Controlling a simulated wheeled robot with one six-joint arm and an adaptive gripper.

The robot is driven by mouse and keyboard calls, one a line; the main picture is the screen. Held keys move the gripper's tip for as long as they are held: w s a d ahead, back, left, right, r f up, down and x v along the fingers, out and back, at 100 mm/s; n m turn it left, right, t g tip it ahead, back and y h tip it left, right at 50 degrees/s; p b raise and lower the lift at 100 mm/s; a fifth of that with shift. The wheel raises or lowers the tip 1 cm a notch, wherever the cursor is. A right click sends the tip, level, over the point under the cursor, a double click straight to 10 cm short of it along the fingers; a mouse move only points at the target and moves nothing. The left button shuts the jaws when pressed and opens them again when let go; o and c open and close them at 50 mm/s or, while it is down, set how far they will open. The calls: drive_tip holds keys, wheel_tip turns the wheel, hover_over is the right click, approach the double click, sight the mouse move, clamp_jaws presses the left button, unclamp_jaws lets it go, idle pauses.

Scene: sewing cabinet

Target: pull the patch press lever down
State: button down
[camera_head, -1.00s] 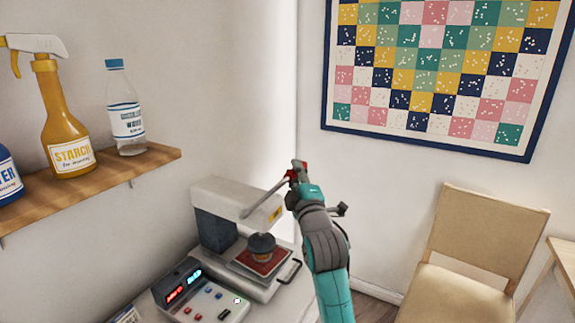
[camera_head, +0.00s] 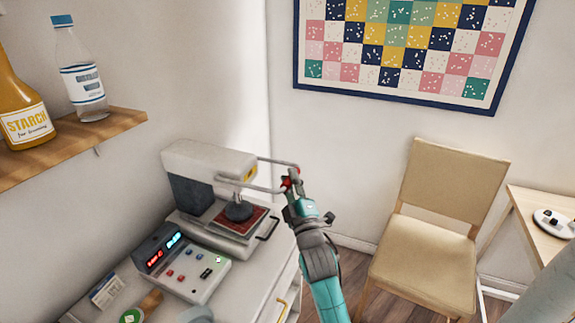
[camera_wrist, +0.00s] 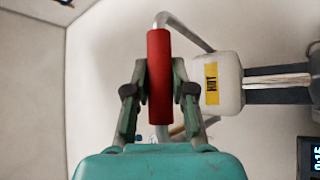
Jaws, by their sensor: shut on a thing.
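The patch press (camera_head: 208,162) stands on the cabinet top, with a light grey head and a dark round pad above a red plate (camera_head: 240,217). Its lever (camera_head: 273,161) is a grey metal loop that reaches out to the right of the head, roughly level. My gripper (camera_head: 291,182) is at the lever's outer end. In the wrist view the red lever grip (camera_wrist: 159,75) stands between the two fingers of my gripper (camera_wrist: 160,95), which are shut on it. The press head with its yellow HOT label (camera_wrist: 212,83) is just to the right.
A control box (camera_head: 181,263) with lit displays sits in front of the press. A wooden shelf (camera_head: 75,150) with bottles is at the upper left. A tan chair (camera_head: 431,230) and a small table (camera_head: 540,215) stand at the right.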

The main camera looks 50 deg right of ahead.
drive_tip(key=shift+w+f, duration=0.15)
drive_tip(key=shift+f, duration=1.45)
drive_tip(key=c, duration=1)
unclamp_jaws()
drive_tip(key=shift+o, duration=0.2)
drive_tip(key=s+a, duration=0.6)
drive_tip(key=s, duration=0.5)
drive_tip(key=shift+s+a+f, duration=0.15)
drive_tip(key=shift+a+f, duration=0.1)
drive_tip(key=shift+a, duration=0.05)
